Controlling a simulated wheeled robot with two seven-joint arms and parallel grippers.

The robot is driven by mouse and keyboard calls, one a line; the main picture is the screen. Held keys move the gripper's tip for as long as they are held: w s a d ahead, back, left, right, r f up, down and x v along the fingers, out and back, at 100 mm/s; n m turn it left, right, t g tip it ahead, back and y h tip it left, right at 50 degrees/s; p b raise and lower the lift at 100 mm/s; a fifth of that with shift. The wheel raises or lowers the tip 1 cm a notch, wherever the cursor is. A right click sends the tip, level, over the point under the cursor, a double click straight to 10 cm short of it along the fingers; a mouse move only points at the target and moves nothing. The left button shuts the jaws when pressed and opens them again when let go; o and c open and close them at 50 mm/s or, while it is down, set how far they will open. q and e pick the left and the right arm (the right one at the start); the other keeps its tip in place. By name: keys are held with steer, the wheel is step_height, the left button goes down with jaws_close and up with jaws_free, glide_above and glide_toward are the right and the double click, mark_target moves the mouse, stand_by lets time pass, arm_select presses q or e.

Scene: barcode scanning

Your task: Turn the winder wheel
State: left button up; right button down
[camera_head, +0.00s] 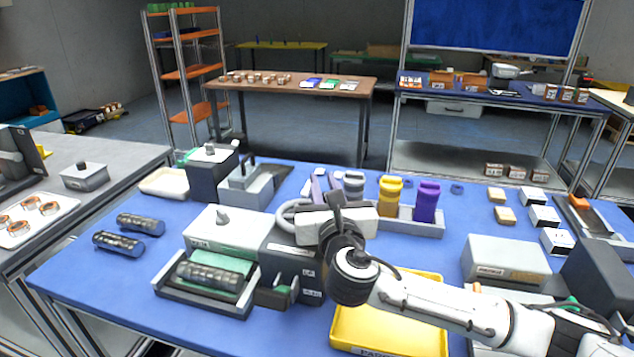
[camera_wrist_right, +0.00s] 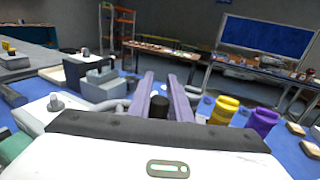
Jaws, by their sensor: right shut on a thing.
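The winder (camera_head: 228,231) is a box with a pale top and a dark right side, standing on the blue table. Its grey wheel (camera_head: 288,213) shows as a partial ring at the back right of the box; my right gripper hides the rest. My right gripper (camera_head: 319,184) reaches over the wheel, its purple fingers pointing away from me. In the right wrist view a dark knob (camera_wrist_right: 159,104) sits between the two fingers (camera_wrist_right: 161,86), and a bit of grey wheel rim (camera_wrist_right: 113,107) shows beside them. The gripper is shut on this knob. My left gripper is not in view.
A cradle (camera_head: 235,308) holding a dark ribbed roll (camera_head: 210,276) sits in front of the winder. A yellow tray (camera_head: 385,335) lies under my right forearm.

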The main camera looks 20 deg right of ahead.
steer(key=m+h, duration=0.1)
steer(key=h, duration=0.1)
steer(key=s+m+g+h, duration=0.1)
steer(key=m+h, duration=0.1)
steer(key=shift+s+d, duration=0.15)
steer(key=m+g+h, duration=0.1)
steer(key=s+m+g+h, duration=0.1)
steer(key=h, duration=0.1)
steer(key=m+g+h, duration=0.1)
steer(key=h, duration=0.1)
steer(key=shift+s+d+m+g, duration=0.1)
steer(key=shift+s+m+g, duration=0.2)
steer(key=shift+s, duration=0.1)
steer(key=m+g+h, duration=0.1)
steer(key=s+m+g+h, duration=0.1)
steer(key=g, duration=0.1)
steer(key=shift+s+m+h, duration=0.2)
steer(key=shift+m+h, duration=0.1)
steer(key=shift+s+a+m+g+h, duration=0.15)
steer(key=shift+s+m+g+h, duration=0.2)
steer(key=shift+m+g, duration=0.4)
steer(key=shift+s+a+m+g+h, duration=0.2)
steer(key=shift+m+g+h, duration=0.25)
steer(key=shift+g, duration=0.6)
steer(key=shift+s+a+m+g+h, duration=0.1)
steer(key=shift+s+m+g+h, duration=0.25)
steer(key=shift+m+g, duration=0.4)
steer(key=shift+g, duration=0.45)
steer(key=c, duration=1.6)
jaws_free()
